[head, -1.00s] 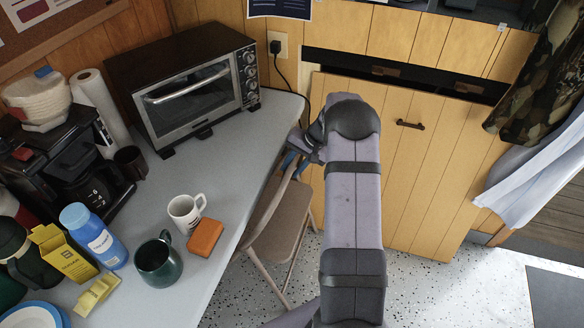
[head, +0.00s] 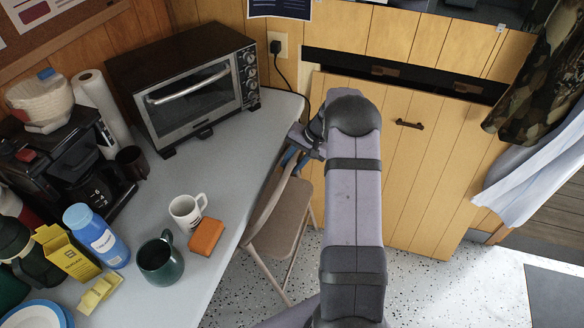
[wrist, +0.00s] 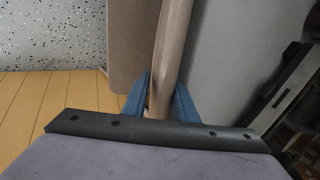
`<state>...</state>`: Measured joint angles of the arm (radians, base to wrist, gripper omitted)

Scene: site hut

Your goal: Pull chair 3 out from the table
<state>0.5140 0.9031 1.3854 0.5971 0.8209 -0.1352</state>
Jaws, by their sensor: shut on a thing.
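A beige folding chair (head: 279,216) stands at the right edge of the grey table (head: 226,130), its seat on the floor side and its backrest close along the table edge. I see no number on it. My gripper (head: 294,160) is at the top of the backrest, partly hidden by my arm in the head view. In the wrist view, the blue fingers of my gripper (wrist: 160,98) are on both sides of the chair's backrest frame (wrist: 169,52), shut on it. The chair's far legs are partly hidden behind my arm.
A toaster oven (head: 190,95), a white mug (head: 186,212), a green mug (head: 158,262) and an orange sponge (head: 206,235) are on the table. Yellow wooden cabinets (head: 420,170) stand behind. Speckled floor (head: 440,285) is open at the right.

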